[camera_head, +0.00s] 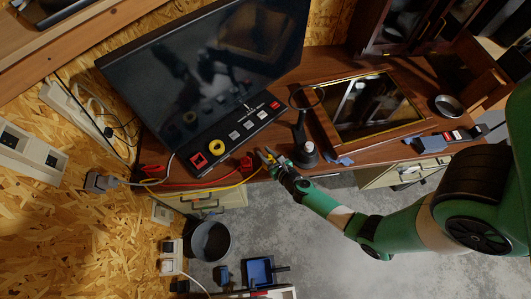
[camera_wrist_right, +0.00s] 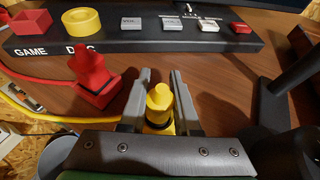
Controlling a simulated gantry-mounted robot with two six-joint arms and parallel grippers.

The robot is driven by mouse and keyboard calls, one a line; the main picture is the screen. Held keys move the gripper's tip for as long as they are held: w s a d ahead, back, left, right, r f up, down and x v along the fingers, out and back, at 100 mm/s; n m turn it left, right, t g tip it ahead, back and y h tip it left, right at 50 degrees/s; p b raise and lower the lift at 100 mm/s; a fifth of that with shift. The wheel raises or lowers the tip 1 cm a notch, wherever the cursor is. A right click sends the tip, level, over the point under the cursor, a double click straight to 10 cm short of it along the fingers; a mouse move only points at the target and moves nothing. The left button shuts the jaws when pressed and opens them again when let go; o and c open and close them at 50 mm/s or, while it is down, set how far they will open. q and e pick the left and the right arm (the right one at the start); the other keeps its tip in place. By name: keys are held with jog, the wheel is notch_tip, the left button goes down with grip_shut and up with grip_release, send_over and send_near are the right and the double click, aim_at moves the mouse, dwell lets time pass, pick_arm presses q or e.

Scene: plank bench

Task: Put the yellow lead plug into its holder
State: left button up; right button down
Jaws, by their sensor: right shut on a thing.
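My right gripper (camera_head: 267,156) is at the bench's front edge. In the right wrist view its two fingers (camera_wrist_right: 160,88) are closed around the yellow lead plug (camera_wrist_right: 158,104), which points up between them. The plug's yellow lead (camera_head: 222,188) trails left along the bench front. The yellow ring-shaped holder (camera_head: 217,147) sits on the black panel, left of and apart from my right gripper; it also shows at the upper left of the right wrist view (camera_wrist_right: 82,21). My left gripper is in neither view.
A red plug (camera_wrist_right: 95,77) with a red lead stands just left of my gripper. A red square holder (camera_head: 198,160) sits beside the yellow ring. The black panel (camera_wrist_right: 140,43) also carries grey, white and red buttons. A dark stand (camera_head: 305,152) is close on the right.

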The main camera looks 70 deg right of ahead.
jog(key=shift+f, duration=0.2)
jog(key=c, duration=0.5)
grip_release()
jog(key=shift+c, duration=0.2)
jog(key=shift+s, duration=0.1)
jog(key=p+v, duration=0.1)
jog(key=v, duration=1)
jog(key=shift+s+a, duration=0.2)
jog(key=shift+w+r, duration=0.1)
jog(key=shift+w, duration=0.05)
